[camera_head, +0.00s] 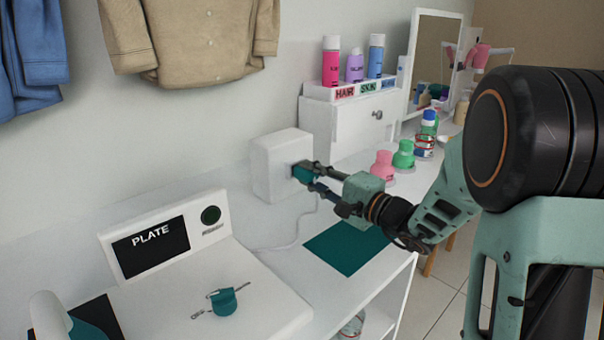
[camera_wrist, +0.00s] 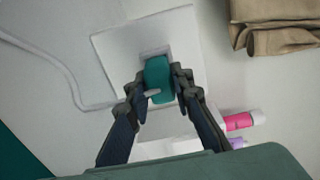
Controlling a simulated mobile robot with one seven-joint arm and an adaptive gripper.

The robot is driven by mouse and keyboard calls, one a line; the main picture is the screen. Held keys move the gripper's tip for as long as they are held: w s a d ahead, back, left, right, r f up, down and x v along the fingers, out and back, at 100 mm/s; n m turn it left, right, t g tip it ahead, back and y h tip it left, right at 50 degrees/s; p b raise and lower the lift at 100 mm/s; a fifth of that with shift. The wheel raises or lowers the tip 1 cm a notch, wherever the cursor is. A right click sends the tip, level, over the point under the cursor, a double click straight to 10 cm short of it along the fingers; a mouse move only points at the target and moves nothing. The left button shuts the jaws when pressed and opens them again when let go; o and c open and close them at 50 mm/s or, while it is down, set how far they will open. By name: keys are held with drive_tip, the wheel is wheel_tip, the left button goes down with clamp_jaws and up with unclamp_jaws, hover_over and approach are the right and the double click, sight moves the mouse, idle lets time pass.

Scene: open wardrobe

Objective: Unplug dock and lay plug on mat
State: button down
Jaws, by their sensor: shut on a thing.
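The teal plug (camera_head: 302,173) is at the front face of the white box-shaped dock (camera_head: 277,160). In the wrist view the plug (camera_wrist: 158,78) sits against the recess of the dock (camera_wrist: 122,52). I cannot tell how far it is seated. My gripper (camera_head: 312,176) is shut on the plug, with one finger on each side in the wrist view (camera_wrist: 160,88). The dark teal mat (camera_head: 346,247) lies flat on the white surface, in front of and below the dock, and is bare. A white cord (camera_head: 285,246) runs along the surface near the dock.
A white panel marked PLATE (camera_head: 150,246) stands at left, with a small teal item (camera_head: 223,301) on its base. A drawer unit (camera_head: 362,121) with bottles on top stands behind. Shirts (camera_head: 190,35) hang above.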

drive_tip(key=shift+b+v, duration=0.6)
drive_tip(key=shift+v, duration=0.3)
idle(0.8)
drive_tip(key=shift+b+v, duration=0.85)
drive_tip(key=shift+v, duration=1.1)
drive_tip(key=shift+a+r, duration=0.1)
drive_tip(key=shift+r, duration=0.05)
